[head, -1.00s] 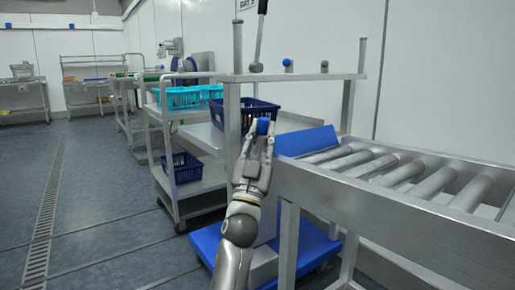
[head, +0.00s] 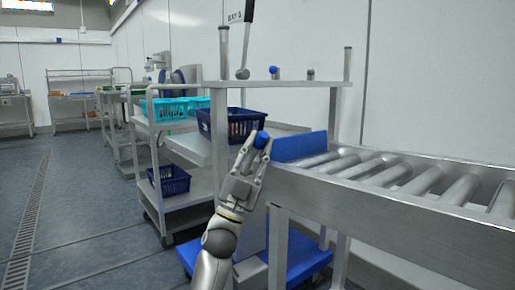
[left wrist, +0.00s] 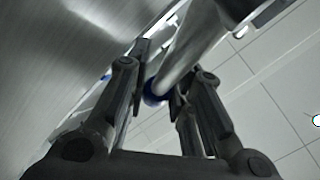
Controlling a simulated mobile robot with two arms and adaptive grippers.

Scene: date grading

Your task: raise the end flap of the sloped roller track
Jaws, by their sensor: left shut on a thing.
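The sloped roller track (head: 372,222) runs along the right side of the head view, with bare metal rollers. Its blue end flap (head: 300,147) stands up at the near left end of the rollers. My left gripper (head: 257,146) is just left of the flap, its fingers pointing up and shut on a blue knob (head: 262,139). The knob also shows between the fingers in the left wrist view (left wrist: 153,92), beside a metal bar. How the knob joins the flap is hidden. My right gripper is in neither view.
A metal post (head: 220,115) and a shelf with a lever (head: 244,60) and small knobs stand behind the gripper. A blue platform (head: 305,258) lies below. Floor at left is clear.

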